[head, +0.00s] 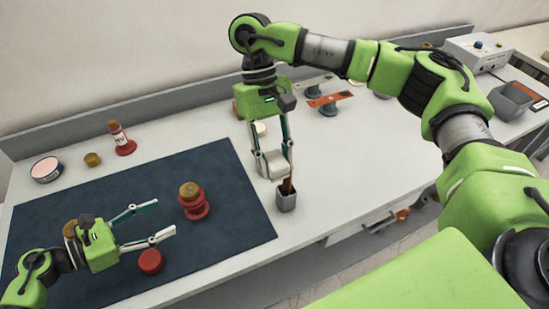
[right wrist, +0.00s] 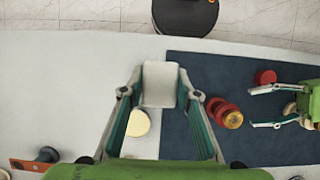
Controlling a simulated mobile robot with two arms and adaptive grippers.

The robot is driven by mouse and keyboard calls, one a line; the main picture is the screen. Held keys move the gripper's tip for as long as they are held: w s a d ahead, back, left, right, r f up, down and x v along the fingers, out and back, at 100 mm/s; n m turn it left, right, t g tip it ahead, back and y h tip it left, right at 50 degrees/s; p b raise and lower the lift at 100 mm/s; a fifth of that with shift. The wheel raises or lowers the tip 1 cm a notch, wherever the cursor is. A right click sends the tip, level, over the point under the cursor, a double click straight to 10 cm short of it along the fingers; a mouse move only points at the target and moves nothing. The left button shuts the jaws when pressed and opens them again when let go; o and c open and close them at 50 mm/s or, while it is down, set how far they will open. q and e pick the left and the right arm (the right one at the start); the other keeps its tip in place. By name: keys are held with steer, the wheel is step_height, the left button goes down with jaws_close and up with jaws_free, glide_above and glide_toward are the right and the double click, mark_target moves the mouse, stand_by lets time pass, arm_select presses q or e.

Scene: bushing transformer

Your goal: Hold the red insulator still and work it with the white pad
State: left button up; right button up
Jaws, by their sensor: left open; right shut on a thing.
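The red insulator (head: 194,208) stands upright on the dark blue mat (head: 235,215), with a brownish-gold cap on top. In the right wrist view, the insulator (right wrist: 217,110) is right of the white pad. My left gripper (head: 165,218) is open and empty, its fingers pointing at the insulator from the left with a small gap. It also shows in the right wrist view (right wrist: 250,107). My right gripper (head: 273,165) is shut on the white pad (head: 270,163), held above the table near the mat's right edge. The pad (right wrist: 160,84) sits between its fingertips, apart from the insulator.
A grey cup with a brown item (head: 286,200) stands close below the pad. A red round piece (head: 151,261) lies beside my left gripper. A red-based bottle (head: 120,138), a small brown piece (head: 92,159) and a round tin (head: 46,170) are behind the mat. A cream disc (right wrist: 138,122) lies nearby.

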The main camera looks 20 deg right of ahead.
mark_target(187, 214)
arm_select(q)
steer(key=shift+s+d, duration=0.15)
steer(key=shift+d, duration=0.2)
arm_select(e)
steer(key=shift+s+r, duration=0.15)
steer(key=shift+s, duration=0.1)
arm_select(q)
steer(key=x, duration=0.4)
steer(key=shift+d, duration=0.3)
arm_select(e)
steer(key=shift+r, duration=0.15)
arm_select(q)
steer(key=x, duration=0.1)
steer(key=b+x, duration=0.1)
steer(key=shift+d+f, duration=0.15)
steer(key=shift+f, duration=0.2)
arm_select(e)
steer(key=shift+f, duration=0.75)
arm_select(q)
steer(key=shift+w+d+f+b, duration=0.1)
steer(key=shift+w+d+b, duration=0.15)
steer(key=shift+d, duration=0.2)
steer(key=shift+w+d+b, duration=0.2)
steer(key=shift+w+d, duration=0.05)
steer(key=shift+d, duration=0.2)
arm_select(e)
steer(key=shift+f, duration=0.45)
arm_select(q)
steer(key=c, duration=1)
